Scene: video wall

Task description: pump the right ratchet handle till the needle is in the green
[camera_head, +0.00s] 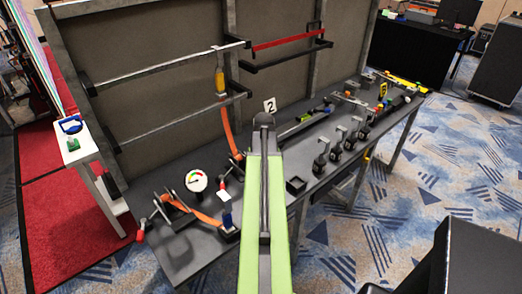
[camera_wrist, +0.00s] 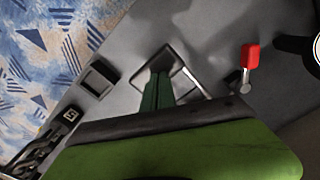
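A round white gauge (camera_head: 196,180) with a coloured dial stands on the grey bench; its needle is too small to read. An orange strap (camera_head: 229,128) hangs from a yellow buckle to the right ratchet (camera_head: 237,160), low beside my arm. Another ratchet (camera_head: 172,206) with an orange strap lies further left. A red-tipped metal lever (camera_wrist: 249,66) stands on the bench in the wrist view; which mechanism it belongs to is unclear. My gripper (camera_wrist: 168,72) is over the bench, apart from this lever.
A small black tray (camera_head: 295,185) lies right of my arm, with several black clamps (camera_head: 338,145) beyond it. Two rails with a red bar (camera_head: 287,41) cross the back panel. A white side table (camera_head: 78,152) is at left. Patterned carpet (camera_head: 400,205) lies open at right.

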